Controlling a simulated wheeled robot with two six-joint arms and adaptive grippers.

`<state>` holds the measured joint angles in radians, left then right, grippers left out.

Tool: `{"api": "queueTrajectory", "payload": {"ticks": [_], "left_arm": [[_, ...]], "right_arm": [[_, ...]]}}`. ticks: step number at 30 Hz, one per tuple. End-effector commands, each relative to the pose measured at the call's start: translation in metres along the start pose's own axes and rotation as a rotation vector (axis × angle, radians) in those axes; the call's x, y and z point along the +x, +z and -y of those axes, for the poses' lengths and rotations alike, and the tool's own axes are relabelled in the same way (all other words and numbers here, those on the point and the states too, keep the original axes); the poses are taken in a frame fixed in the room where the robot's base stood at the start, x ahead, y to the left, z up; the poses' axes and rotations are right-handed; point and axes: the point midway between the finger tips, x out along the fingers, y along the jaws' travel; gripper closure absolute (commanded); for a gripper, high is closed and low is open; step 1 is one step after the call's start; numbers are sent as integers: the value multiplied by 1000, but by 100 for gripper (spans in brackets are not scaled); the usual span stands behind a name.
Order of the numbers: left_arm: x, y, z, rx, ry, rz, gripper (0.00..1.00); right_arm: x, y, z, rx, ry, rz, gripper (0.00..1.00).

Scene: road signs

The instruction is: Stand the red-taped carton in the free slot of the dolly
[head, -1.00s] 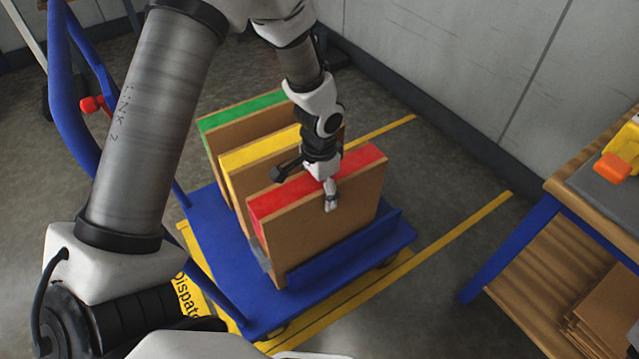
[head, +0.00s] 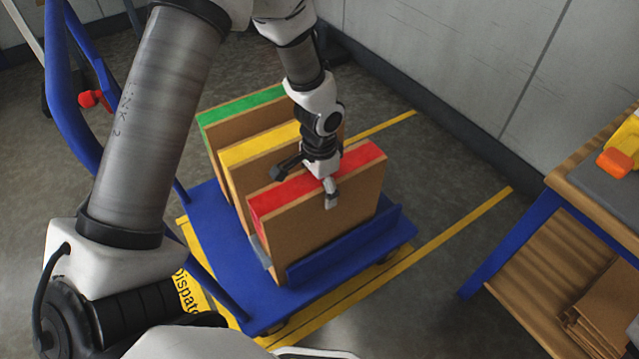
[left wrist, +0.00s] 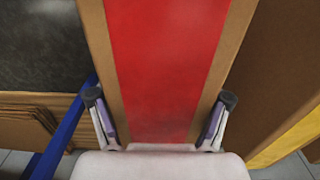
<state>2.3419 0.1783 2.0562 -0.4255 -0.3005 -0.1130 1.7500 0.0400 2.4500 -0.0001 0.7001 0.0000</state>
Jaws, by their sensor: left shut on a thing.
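The red-taped carton (head: 318,222) stands upright on the blue dolly (head: 208,200), behind the raised blue lip at the dolly's near right edge. My left gripper (head: 328,190) is shut on the carton's top edge, one finger on its near face. In the left wrist view the carton's red tape (left wrist: 165,70) lies between the two fingers (left wrist: 160,125). A yellow-taped carton (head: 262,148) and a green-taped carton (head: 240,108) stand behind it on the dolly. The carton's lower far side is hidden. My right gripper is not in view.
A workbench (head: 570,185) with a blue frame stands at the right, with an orange and yellow object (head: 614,164) on top and flat cardboard (head: 605,315) below. Yellow lines (head: 460,225) mark the floor. A grey wall runs behind.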

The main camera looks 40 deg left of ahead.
Motion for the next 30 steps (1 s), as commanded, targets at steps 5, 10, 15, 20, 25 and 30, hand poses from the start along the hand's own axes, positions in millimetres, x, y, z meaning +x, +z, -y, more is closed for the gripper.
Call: {"api": "queueTrajectory", "payload": {"ticks": [5,10,15,20,25,30], "left_arm": [[2,0,0,0,-1,-1,92],[4,0,0,0,-1,-1,92],[5,0,0,0,-1,-1,8],[6,0,0,0,-1,-1,0],[7,0,0,0,0,1,0],[-6,0,0,-1,-1,-1,0]], "right_arm": [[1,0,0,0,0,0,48],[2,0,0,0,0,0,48],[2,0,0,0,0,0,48],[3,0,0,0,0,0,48],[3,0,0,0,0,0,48],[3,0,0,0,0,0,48]]}}
